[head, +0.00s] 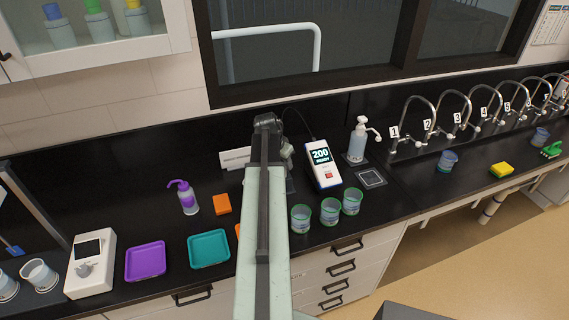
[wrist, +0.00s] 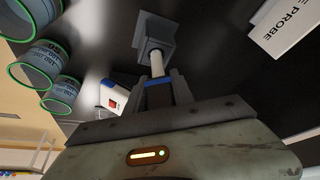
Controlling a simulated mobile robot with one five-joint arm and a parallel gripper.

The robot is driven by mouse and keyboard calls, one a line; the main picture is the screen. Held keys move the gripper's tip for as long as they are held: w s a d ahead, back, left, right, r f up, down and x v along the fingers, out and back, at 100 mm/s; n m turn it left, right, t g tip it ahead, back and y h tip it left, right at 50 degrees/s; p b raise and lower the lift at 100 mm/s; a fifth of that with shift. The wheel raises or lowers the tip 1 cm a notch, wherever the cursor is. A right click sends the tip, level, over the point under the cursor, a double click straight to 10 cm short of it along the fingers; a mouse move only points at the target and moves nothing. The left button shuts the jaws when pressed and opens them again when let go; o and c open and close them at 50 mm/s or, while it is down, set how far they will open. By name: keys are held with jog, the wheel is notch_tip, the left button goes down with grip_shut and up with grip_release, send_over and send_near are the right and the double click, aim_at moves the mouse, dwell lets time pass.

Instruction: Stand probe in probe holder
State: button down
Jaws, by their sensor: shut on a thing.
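My gripper (wrist: 166,90) is shut on the probe (wrist: 157,68), a pale rod with a blue band, in the wrist view. The probe points away from the jaws toward the grey probe holder (wrist: 143,32), a square block on a flat base. The rod's far end meets the block in the picture; I cannot tell whether it is inside it or just in front. In the head view my arm hides most of the jaws, the probe and the holder.
The white meter (head: 322,165) reads 200 READY. Green-rimmed beakers (head: 330,211) stand in front of it. A sign (head: 235,158) stands left of my arm, and a pump bottle (head: 358,140) at right. Trays (head: 209,250) and an orange block (head: 222,204) lie left.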

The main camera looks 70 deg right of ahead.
jog(key=shift+f+b, duration=1.1)
jog(key=shift+f, duration=0.25)
jog(key=c, duration=1)
grip_release()
jog(key=o, duration=0.6)
jog(key=shift+r, duration=0.1)
jog(key=shift+p+v, duration=3.35)
jog(key=shift+v, duration=0.1)
